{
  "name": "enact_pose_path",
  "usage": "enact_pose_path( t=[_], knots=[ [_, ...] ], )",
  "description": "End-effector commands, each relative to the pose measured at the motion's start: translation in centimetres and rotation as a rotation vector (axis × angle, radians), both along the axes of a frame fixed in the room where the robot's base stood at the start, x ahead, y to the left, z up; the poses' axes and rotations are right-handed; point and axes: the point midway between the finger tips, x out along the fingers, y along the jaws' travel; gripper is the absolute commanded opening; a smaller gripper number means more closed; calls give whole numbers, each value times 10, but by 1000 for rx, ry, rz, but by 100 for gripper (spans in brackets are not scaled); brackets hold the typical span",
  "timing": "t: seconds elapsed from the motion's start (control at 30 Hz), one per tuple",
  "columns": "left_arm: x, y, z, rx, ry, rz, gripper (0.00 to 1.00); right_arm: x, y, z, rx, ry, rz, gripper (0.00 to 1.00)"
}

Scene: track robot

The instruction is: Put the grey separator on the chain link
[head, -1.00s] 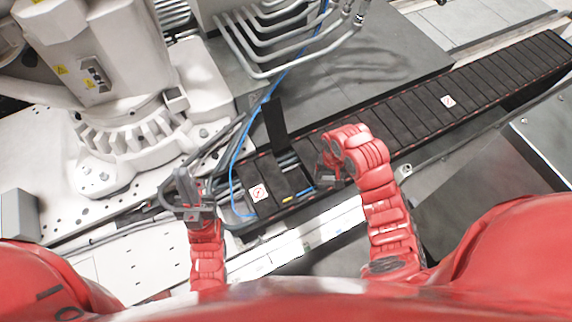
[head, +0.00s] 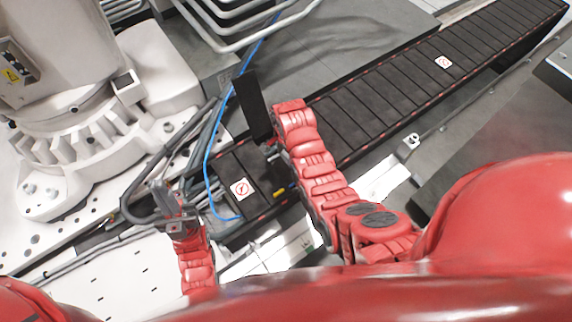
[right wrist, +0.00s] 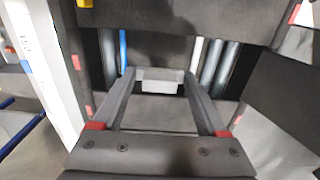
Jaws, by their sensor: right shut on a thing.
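My right gripper (head: 269,152) is at the opened part of the black cable chain (head: 375,110). In the right wrist view, its fingers (right wrist: 161,82) are shut on a small light-grey piece, which looks like the grey separator (right wrist: 160,74). The piece is over the open chain link, between cables on both sides; I cannot tell whether it touches the link. A blue cable (right wrist: 123,50) is left of it and grey cables (right wrist: 212,62) are right. A black link cover (head: 252,106) stands raised behind the gripper. My left gripper (head: 163,196) is left of the chain end; its jaw opening is unclear.
A white robot base (head: 80,135) stands at the left. A loose blue cable (head: 213,150) loops beside the chain's near end. Bent metal pipes (head: 245,35) are at the top. The closed chain runs to the upper right, with a white rail (head: 265,255) in front.

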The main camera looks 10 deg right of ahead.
Motion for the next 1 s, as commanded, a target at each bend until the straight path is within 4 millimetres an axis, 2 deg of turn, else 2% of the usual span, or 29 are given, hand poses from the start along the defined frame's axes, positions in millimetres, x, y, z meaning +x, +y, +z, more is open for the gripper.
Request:
enact_pose_path(
  t=[0.03, 0.23, 0.5, 0.87, 0.9, 1.0],
  knots=[
    [0, 0, 0, 0, 0, 0, 0, -2, 0, -9, 0, 6, 0, 25],
    [0, 0, -1, 0, 0, 0, 0, 0, 0, -24, 0, 2, 1, 25],
    [0, 0, -4, 0, 0, 0, 0, -1, -1, -55, -1, 4, 2, 25],
    [0, 0, -7, 0, 0, 0, 0, -1, 0, -59, 1, 1, 2, 25],
    [0, 0, -6, 0, 0, 0, 0, -1, 0, -59, 0, 1, 2, 79],
    [0, 0, -5, 0, 0, 0, 0, -1, 0, -58, 1, 1, 2, 97]
  ],
)
